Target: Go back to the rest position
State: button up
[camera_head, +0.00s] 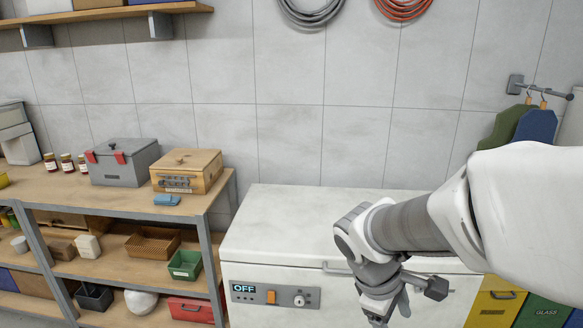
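My gripper (383,313) hangs at the lower middle of the head view, in front of the white chest with a lid (290,225). My white and grey arm reaches in from the right edge. The gripper points down, and its fingertips lie at the bottom of the picture. I cannot tell whether the fingers are apart or together. I see no object in it. A grey coiled hose (311,14) and an orange coiled hose (404,8) hang on the wall at the top, well away from the gripper.
The chest's front panel (270,296) reads OFF. A wooden shelf unit (120,203) with a grey toolbox (122,163) and a wooden box (187,170) stands left. Colored bins (493,303) stand right, below clothes on a rail (541,88).

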jog(key=s+a+r+m+t+y+p, duration=0.1)
jog(key=s+a+r+m+t+y, duration=0.1)
jog(key=s+r+m, duration=0.2)
jog(key=s+a+r+m+t+y+p, duration=0.1)
jog(key=s+r+m+t+y, duration=0.1)
jog(key=s+r+m, duration=0.2)
notch_tip(320, 180, up, 4)
jog(key=shift+s+a+f+m+t, duration=0.15)
jog(key=shift+s+a+m+t, duration=0.2)
jog(key=shift+m, duration=0.65)
